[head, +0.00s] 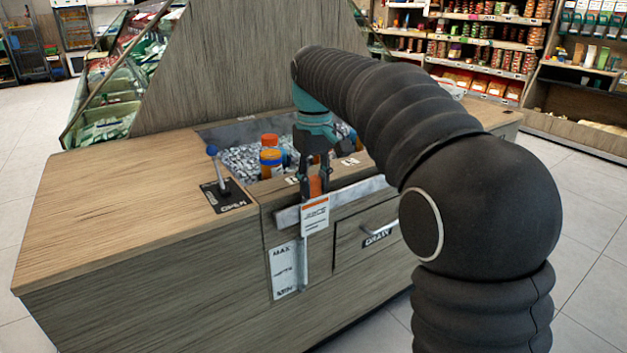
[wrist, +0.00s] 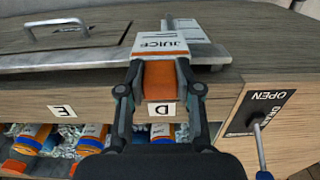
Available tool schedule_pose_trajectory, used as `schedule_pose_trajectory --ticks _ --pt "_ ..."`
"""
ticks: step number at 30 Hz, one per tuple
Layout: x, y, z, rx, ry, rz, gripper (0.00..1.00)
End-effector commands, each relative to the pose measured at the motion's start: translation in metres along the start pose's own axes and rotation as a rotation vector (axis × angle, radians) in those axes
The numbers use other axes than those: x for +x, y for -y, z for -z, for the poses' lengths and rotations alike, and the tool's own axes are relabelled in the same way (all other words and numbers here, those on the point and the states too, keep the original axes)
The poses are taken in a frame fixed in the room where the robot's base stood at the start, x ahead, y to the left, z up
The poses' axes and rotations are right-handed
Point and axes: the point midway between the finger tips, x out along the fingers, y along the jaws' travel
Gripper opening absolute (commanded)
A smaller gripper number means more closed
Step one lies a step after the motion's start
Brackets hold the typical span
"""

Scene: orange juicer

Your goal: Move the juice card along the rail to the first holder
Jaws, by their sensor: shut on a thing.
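The juice card (head: 315,215) is a white card with an orange stripe, hanging at the front of the counter near the left end of the metal rail (head: 360,190). My gripper (head: 315,186) points down and is shut on the card's orange upper part. In the wrist view my gripper (wrist: 160,76) has a finger on each side of the orange part, and the white face of the card (wrist: 160,44) reads JUICE. The rail (wrist: 60,61) runs left from the card there. A label D (wrist: 161,109) lies just by the fingers, and a label E (wrist: 62,111) farther left. I cannot tell which holder is first.
Bottles with orange and blue caps (head: 271,158) stand in an ice bin (head: 240,160) behind the rail. A blue-knobbed lever (head: 212,151) marked OPEN stands to the left. A drain drawer (head: 370,235) is below the rail. The counter's left top (head: 120,195) is clear.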

Motion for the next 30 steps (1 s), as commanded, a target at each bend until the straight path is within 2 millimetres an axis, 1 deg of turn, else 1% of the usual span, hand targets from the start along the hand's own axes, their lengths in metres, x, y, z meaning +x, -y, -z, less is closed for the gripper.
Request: schedule_pose_trajectory --ticks 9,10,11,12,13,23,26,30 --pt "0.001 0.000 0.000 0.000 0.000 0.000 0.05" --pt "0.001 0.000 0.000 0.000 0.000 0.000 0.42" --pt "0.001 0.000 0.000 0.000 0.000 0.000 0.49" --pt "0.001 0.000 0.000 0.000 0.000 0.000 0.59" --pt "0.001 0.000 0.000 0.000 0.000 0.000 0.64" --pt "-0.001 0.000 0.000 0.000 0.000 0.000 0.64" --pt "-0.007 0.000 0.001 0.000 -0.002 -0.001 0.64" --pt "-0.028 0.000 0.001 0.000 -0.003 -0.001 0.64"
